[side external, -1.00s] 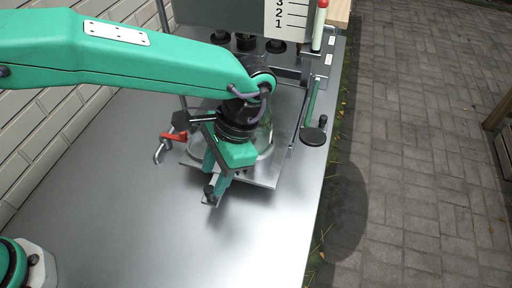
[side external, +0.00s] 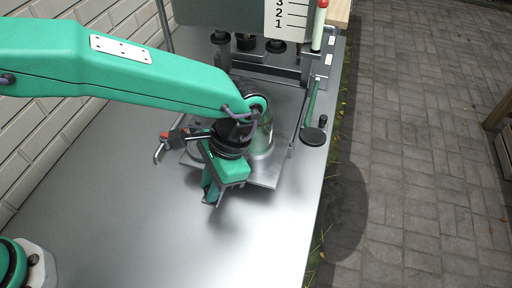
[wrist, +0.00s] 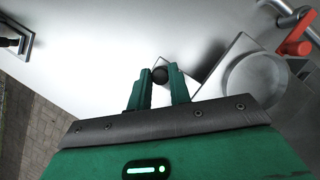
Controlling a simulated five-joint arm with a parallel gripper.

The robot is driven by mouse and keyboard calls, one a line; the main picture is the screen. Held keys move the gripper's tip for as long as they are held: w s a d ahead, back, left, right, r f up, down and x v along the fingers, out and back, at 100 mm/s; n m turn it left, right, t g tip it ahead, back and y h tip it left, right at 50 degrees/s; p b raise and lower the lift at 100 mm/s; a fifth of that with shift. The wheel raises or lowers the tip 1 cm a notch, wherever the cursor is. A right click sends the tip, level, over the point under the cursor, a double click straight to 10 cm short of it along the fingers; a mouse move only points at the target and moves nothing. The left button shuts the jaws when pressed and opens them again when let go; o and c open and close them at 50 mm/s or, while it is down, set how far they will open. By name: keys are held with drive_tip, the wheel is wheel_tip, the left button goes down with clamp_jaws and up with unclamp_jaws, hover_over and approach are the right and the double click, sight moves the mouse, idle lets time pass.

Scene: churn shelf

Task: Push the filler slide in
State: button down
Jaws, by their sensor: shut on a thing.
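The filler slide is a flat metal plate (side external: 268,180) low on the bench, partly hidden by my gripper in the side view. In the wrist view its bare plate (wrist: 217,72) carries a round clear vessel (wrist: 256,82), which also shows in the side view (side external: 264,140). A small dark round knob (wrist: 160,74) sits between my fingertips in the wrist view. My gripper (side external: 212,193) is at the slide's near-left end, pointing down, and is shut on the knob. The finger contact is hidden in the side view.
A red handle (wrist: 297,40) on a bent metal pipe stands beside the slide. A green lever with a black disc (side external: 313,137) is at the right edge. The churn stand (side external: 245,63) is behind. The bench (side external: 130,210) in front is clear.

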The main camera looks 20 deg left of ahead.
drive_tip(key=shift+w, duration=0.1)
drive_tip(key=shift+w+d, duration=0.1)
drive_tip(key=shift+w, duration=4.55)
drive_tip(key=c, duration=1.3)
unclamp_jaws()
drive_tip(key=shift+v, duration=3.85)
drive_tip(key=shift+w+r, duration=0.1)
drive_tip(key=shift+c, duration=0.2)
